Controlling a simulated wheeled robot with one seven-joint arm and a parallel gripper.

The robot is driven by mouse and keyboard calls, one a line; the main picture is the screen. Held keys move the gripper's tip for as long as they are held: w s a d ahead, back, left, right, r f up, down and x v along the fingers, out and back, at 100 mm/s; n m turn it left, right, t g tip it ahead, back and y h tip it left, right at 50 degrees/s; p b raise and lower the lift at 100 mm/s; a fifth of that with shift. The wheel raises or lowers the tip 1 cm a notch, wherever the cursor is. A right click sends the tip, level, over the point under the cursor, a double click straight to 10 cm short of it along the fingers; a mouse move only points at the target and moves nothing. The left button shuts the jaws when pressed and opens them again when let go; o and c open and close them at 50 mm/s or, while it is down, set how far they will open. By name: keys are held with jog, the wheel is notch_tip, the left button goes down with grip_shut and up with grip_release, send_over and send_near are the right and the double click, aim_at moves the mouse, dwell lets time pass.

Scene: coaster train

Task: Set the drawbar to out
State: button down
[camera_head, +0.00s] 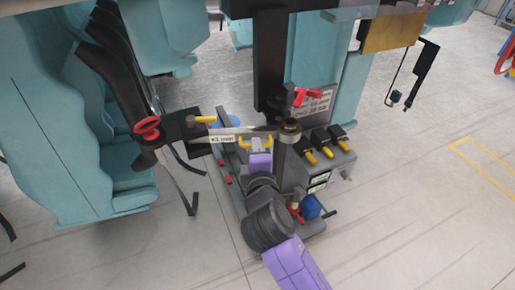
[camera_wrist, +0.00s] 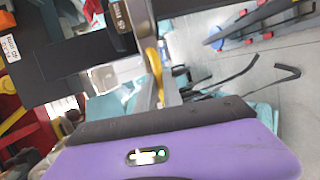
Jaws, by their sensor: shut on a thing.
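A pale metal bar (camera_head: 247,133), which I take to be the drawbar, runs across the middle of the head view. It reaches from a dark block (camera_head: 181,125) on the left to an upright post (camera_head: 290,146) on the right. In the wrist view a yellow finger (camera_wrist: 153,57) stands upright beside dark and grey metal parts. The exact contact is hard to see.
A grey box with several black and yellow levers (camera_head: 324,145) stands right of the post. A red handle (camera_head: 307,97) is behind it. Teal seats (camera_head: 75,140) and black straps fill the left. Open floor (camera_head: 430,170) lies to the right.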

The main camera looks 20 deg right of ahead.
jog(key=s+a+m+g+h+b, duration=0.2)
jog(key=s+a+m+h, duration=0.2)
jog(key=a+h, duration=0.1)
jog(key=shift+s+g, duration=0.2)
jog(key=shift+g, duration=0.2)
dwell(0.4)
jog(key=c, duration=1.5)
grip_release()
jog(key=shift+a, duration=0.15)
jog(key=v, duration=0.7)
jog(key=shift+s+a+b, duration=0.2)
jog(key=shift+s+b, duration=0.05)
jog(key=shift+b, duration=0.2)
